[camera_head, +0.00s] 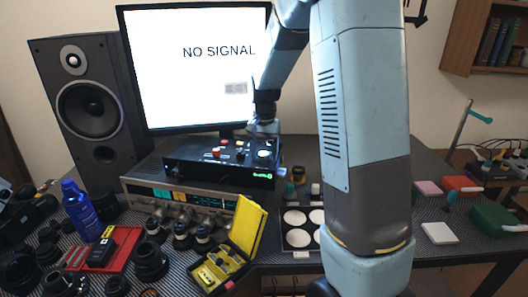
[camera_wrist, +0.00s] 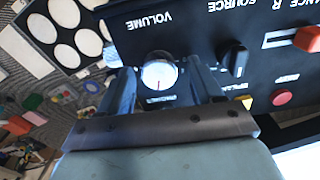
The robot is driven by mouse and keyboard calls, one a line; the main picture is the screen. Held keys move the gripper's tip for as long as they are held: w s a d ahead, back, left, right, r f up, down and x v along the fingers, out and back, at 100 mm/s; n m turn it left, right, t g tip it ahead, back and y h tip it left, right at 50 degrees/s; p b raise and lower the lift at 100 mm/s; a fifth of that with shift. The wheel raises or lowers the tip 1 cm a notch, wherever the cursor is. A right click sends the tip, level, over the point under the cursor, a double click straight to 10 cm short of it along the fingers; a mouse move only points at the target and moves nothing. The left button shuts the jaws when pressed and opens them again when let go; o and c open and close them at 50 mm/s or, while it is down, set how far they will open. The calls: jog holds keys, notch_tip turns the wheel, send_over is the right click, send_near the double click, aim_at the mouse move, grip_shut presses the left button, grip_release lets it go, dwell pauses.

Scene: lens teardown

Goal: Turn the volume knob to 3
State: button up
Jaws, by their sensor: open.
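The volume knob (camera_wrist: 159,72) is a round, pale knob with a thin red mark that points toward the bottom of the wrist view. It sits on a black control box (camera_head: 190,168), under an upside-down "VOLUME" label in that view. The knob also shows as a white spot in the head view (camera_head: 264,153). My gripper (camera_wrist: 162,80) is open, with one finger on each side of the knob. I see gaps between the knob and the fingers, but cannot tell their height above the panel. The scale numbers are not readable.
A black source knob (camera_wrist: 235,58), a red button (camera_wrist: 282,97) and a slider with a red cap (camera_wrist: 307,39) are beside the volume knob. The box stands on a silver receiver (camera_head: 150,192) before a monitor (camera_head: 190,60). A yellow case (camera_head: 247,225) stands in front.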

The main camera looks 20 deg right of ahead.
aim_at(264, 153)
jog(key=shift+c, duration=0.4)
jog(key=c, duration=1)
jog(key=shift+n, duration=1.7)
jog(key=o, duration=1.1)
jog(key=shift+r, duration=0.15)
notch_tip(264, 153, up, 13)
jog(key=shift+r, duration=0.2)
